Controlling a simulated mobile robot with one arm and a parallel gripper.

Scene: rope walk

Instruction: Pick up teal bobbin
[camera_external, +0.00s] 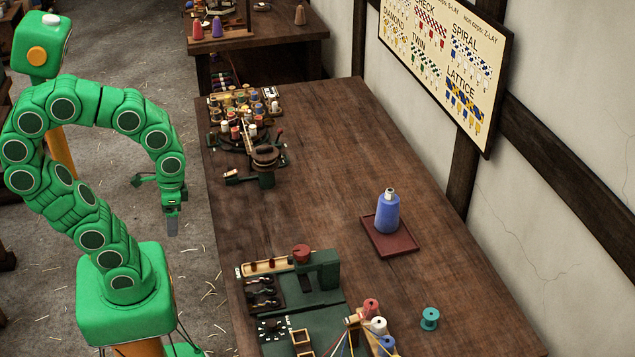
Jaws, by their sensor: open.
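The teal bobbin (430,318) stands on the dark wooden table (330,180) near its front right part, apart from other things. It is a small spool with flanges. My gripper (172,222) hangs pointing down over the floor, just left of the table's left edge. It is open and I see nothing in it. It is far from the teal bobbin, to its upper left in the picture.
A green machine (300,315) with red, white and blue bobbins (378,327) stands left of the teal bobbin. A bobbin rack (240,110) is at the far end. The table's middle is clear.

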